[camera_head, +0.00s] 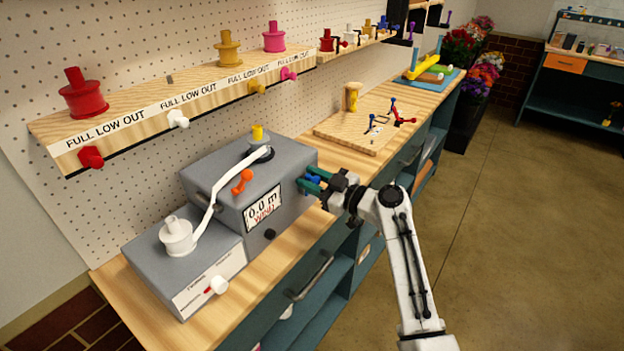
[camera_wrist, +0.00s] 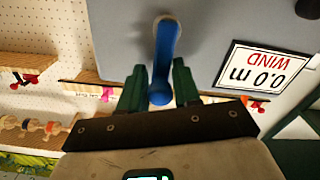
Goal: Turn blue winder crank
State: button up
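The blue winder crank (camera_wrist: 165,50) sits on the side of a grey winder box (camera_head: 212,168). Its arm and round knob show in the wrist view, and a bit of blue (camera_head: 313,181) shows in the head view. My gripper (camera_wrist: 160,85) has its green fingers on both sides of the knob, with almost no gap, and looks shut on it. The gripper also shows in the head view (camera_head: 313,183), at the box's right side. The box display (camera_head: 263,210) reads 0.0 m and WIND.
A lower grey unit (camera_head: 185,262) bears a white ribbon spool (camera_head: 178,236). A wooden board (camera_head: 352,130) with small cranks lies further along the bench. Open floor lies to the right.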

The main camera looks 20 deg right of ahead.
grip_shut()
jog(key=shift+w+d+m+b, duration=0.1)
jog(key=shift+d+m+b, duration=0.05)
jog(key=shift+m+b, duration=0.15)
